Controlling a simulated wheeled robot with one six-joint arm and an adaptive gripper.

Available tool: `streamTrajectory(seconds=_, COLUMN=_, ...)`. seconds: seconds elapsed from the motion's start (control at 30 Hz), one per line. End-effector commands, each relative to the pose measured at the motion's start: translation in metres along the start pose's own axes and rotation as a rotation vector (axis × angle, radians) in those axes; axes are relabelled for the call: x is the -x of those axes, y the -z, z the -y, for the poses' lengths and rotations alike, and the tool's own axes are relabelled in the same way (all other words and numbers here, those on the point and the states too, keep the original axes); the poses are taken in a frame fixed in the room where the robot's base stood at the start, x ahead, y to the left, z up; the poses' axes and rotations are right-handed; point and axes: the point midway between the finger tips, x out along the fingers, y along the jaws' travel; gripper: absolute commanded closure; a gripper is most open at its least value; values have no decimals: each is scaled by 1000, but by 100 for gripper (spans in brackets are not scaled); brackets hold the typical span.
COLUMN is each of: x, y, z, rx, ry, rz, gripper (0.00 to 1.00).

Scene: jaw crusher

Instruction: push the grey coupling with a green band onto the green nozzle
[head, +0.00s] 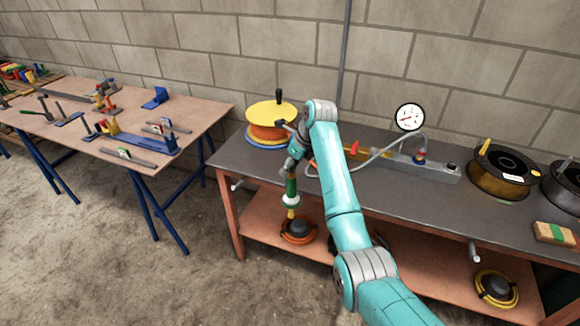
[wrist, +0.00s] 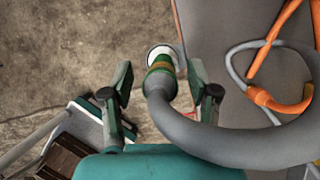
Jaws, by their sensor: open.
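My gripper (head: 292,165) is at the front edge of the dark bench in the head view. In the wrist view, my gripper (wrist: 160,92) has its two dark fingers apart. Between them is a thick grey hose end with a green band (wrist: 159,67), which looks like the coupling; I cannot tell whether a finger touches it. A pale round rim (wrist: 160,53) shows just beyond the band. In the head view, a green part (head: 291,186) with a white collar stands below my gripper. I cannot tell coupling from green nozzle there, nor whether they are joined.
A yellow and orange spool (head: 271,120) stands behind my gripper on the bench (head: 380,183). A gauge (head: 409,117) and a grey manifold (head: 425,168) stand to the right. An orange hose (wrist: 284,103) lies right in the wrist view. A tool table (head: 190,120) is left, with free floor between.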

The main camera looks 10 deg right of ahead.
Motion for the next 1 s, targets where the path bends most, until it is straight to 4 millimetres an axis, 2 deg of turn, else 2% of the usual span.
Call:
streamTrajectory(seconds=0.4, x=76, y=-1, z=1, rx=0, ry=3, rz=3, gripper=40)
streamTrajectory(seconds=0.6, x=104, y=0, z=1, rx=0, ry=1, rz=1, gripper=40)
streamTrajectory(seconds=0.8, x=114, y=0, z=0, rx=0, ry=1, rz=0, gripper=40)
streamTrajectory(seconds=1.0, x=114, y=0, z=0, rx=0, ry=0, rz=0, gripper=40)
